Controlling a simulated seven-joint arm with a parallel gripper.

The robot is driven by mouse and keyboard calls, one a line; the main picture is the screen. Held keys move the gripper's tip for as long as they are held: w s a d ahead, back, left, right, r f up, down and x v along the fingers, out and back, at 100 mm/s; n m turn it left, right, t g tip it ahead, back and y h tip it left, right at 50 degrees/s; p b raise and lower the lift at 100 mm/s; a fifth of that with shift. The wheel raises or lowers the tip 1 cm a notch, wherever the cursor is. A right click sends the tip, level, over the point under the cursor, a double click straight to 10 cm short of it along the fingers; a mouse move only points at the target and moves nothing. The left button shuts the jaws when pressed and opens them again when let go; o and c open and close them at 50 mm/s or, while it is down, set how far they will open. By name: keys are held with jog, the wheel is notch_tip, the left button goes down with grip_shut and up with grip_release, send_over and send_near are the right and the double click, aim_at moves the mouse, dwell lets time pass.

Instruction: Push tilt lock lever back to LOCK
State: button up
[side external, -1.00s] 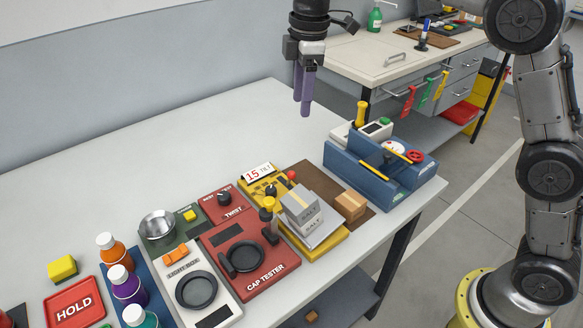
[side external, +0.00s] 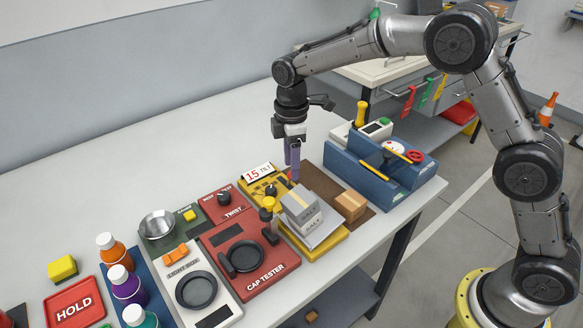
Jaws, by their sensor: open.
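The yellow tilt station (side external: 327,248) stands mid-table with a "15 TILT" sign (side external: 258,173) and a black knob (side external: 271,190) at its back. A tilted plate (side external: 325,232) on it carries grey cartons (side external: 302,208) marked SALT. A small red tip (side external: 291,180), probably the tilt lock lever, shows just under my fingers; the rest of it is hidden. My gripper (side external: 293,174) points down with purple fingers at the back right of the station, and is open. From this side the fingers overlap, and I cannot tell whether they touch the lever.
A red cap tester (side external: 268,277) stands left of the station. A brown box (side external: 350,206) sits on a brown mat to the right, and a blue fixture (side external: 380,180) with yellow handles stands beyond it. The table behind the devices is clear.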

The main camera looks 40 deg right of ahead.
jog(key=shift+f, duration=0.95)
grip_shut()
